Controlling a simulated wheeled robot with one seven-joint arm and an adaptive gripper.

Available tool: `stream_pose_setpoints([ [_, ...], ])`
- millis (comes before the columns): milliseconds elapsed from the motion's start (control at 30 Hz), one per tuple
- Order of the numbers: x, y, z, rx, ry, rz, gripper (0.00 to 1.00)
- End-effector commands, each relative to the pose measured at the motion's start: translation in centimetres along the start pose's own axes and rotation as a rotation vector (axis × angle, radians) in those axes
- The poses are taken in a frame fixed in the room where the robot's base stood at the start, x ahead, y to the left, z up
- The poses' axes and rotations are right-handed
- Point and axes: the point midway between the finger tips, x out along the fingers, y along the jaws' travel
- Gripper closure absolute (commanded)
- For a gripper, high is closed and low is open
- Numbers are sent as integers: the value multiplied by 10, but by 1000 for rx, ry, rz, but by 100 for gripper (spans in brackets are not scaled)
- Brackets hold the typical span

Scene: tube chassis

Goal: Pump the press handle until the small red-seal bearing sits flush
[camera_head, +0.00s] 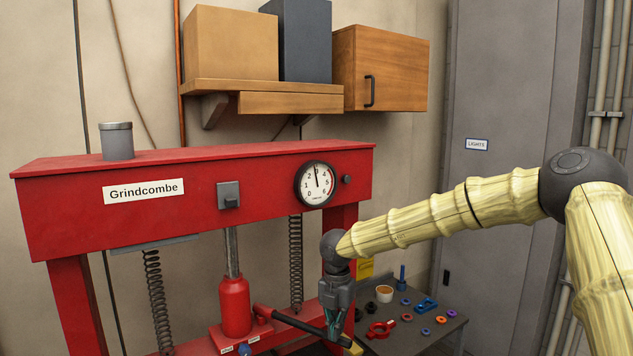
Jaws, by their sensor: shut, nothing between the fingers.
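The red press (80,225) labelled Grindcombe stands across the left and middle, with a round white dial gauge (317,183) on its beam. A red bottle jack (235,305) with a grey ram sits under the beam. The dark press handle (295,322) slopes down to the right from the jack's base. My gripper (333,338) points down at the handle's outer end, shut and empty. It overlaps the handle in the picture; I cannot tell whether they touch. I cannot make out the small red-seal bearing in the press.
A dark bench (405,338) right of my gripper holds several rings, a red part (381,329), a blue part (426,304) and a cup (384,293). Coil springs (296,262) hang under the beam. A shelf (255,88) with boxes and a wooden cabinet (385,70) is above.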

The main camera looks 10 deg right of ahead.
Motion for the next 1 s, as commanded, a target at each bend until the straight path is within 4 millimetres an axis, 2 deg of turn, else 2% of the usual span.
stream_pose_setpoints([
  [33,-11,0,0,0,0,0,100],
  [600,-73,0,0,-1,-1,1,100],
  [767,-82,0,0,-1,-1,0,100],
  [1000,-82,0,0,-1,0,0,100],
])
